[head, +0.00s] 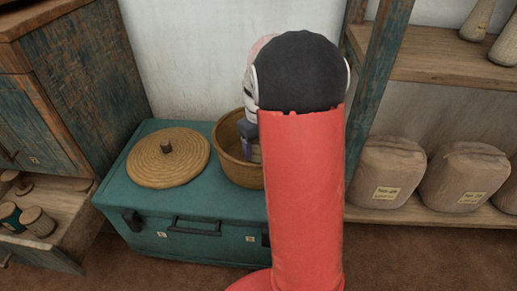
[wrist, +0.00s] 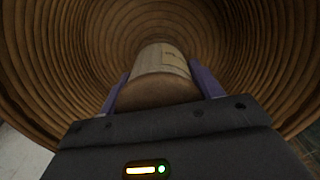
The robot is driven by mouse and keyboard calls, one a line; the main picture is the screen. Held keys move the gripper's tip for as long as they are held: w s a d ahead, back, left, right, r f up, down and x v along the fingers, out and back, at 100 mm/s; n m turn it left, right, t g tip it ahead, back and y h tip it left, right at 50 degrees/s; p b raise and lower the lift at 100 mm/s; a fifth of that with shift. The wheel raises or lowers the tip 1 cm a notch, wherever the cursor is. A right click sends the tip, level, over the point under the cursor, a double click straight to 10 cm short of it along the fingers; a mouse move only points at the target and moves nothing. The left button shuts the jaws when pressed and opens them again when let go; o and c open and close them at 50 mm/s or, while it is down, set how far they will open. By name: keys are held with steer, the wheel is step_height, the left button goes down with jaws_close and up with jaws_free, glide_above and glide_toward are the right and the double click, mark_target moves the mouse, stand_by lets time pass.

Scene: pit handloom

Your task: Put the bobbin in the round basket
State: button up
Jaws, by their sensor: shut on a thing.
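In the wrist view my gripper (wrist: 160,92) is shut on the bobbin (wrist: 161,63), a pale cylinder with a label and a brown end. The bobbin is held inside the ribbed round basket (wrist: 60,70), whose walls surround it. I cannot tell whether it touches the bottom. In the head view the round basket (head: 226,150) stands open on a teal chest. My red arm hides its right part, and the bobbin does not show there. The basket's round woven lid (head: 160,165) with a small knob lies on the chest to the left.
The teal chest (head: 140,199) carries basket and lid. A cabinet (head: 75,75) stands left, with an open drawer (head: 62,225) holding spools (head: 38,221). A shelf unit (head: 440,62) at right holds cones (head: 478,20) and wrapped bundles (head: 388,172).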

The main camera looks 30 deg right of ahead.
steer(key=shift+f, duration=0.55)
steer(key=shift+f, duration=0.15)
steer(key=o, duration=1.1)
steer(key=shift+o, duration=0.2)
